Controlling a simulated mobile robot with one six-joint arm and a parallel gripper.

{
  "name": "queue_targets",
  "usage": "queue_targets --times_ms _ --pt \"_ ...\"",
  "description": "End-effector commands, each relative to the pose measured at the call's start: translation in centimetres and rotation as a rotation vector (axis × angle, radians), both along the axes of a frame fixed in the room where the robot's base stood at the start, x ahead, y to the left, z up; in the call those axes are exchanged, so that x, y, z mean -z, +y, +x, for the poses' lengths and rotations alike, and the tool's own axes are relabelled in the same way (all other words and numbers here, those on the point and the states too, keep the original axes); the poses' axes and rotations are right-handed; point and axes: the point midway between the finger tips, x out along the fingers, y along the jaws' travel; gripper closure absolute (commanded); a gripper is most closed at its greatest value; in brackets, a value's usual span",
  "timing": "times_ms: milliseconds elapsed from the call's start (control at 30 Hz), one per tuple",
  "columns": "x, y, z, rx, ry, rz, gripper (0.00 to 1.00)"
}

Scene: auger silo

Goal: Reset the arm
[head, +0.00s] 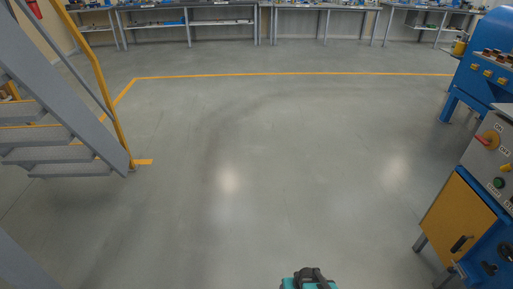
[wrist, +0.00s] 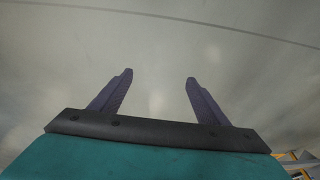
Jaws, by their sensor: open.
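My gripper (wrist: 160,80) shows in the wrist view with its two dark fingers spread apart. It is open, with nothing between the fingers. A pale, blurred surface with a thin dark line fills the view beyond it. In the head view only a small teal and black part of my arm shows at the bottom edge; the fingers cannot be made out there.
A grey staircase (head: 45,140) with a yellow handrail (head: 95,75) stands at the left. A control cabinet (head: 475,205) and a blue machine (head: 487,65) stand at the right. Workbenches (head: 190,23) line the back. The floor (head: 270,150) between is clear, with yellow lines.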

Motion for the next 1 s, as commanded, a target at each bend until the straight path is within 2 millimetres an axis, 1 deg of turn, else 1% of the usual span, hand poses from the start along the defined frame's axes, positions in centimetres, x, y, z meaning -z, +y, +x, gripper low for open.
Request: queue_targets --times_ms 33,133,267,400,500,600,700,800,1000 --pt "-0.3 0.3 -1.5 -0.011 0.050 -0.001 0.31" --pt "-0.3 0.4 -4.6 -0.025 0.158 -0.008 0.31" --pt "-0.5 0.0 -8.5 -0.028 0.299 -0.020 0.31" --pt "-1.3 -0.5 -12.5 -0.024 0.449 -0.040 0.31" --pt "-2.0 -1.0 -15.2 -0.018 0.554 -0.057 0.31" --pt "-2.8 -1.3 -17.2 -0.006 0.641 -0.070 0.31" --pt "-3.3 -1.5 -18.6 0.008 0.703 -0.079 0.31" --pt "-3.7 -1.5 -19.3 0.020 0.736 -0.080 0.31" --pt "-3.8 -1.5 -19.4 0.032 0.742 -0.081 0.31"
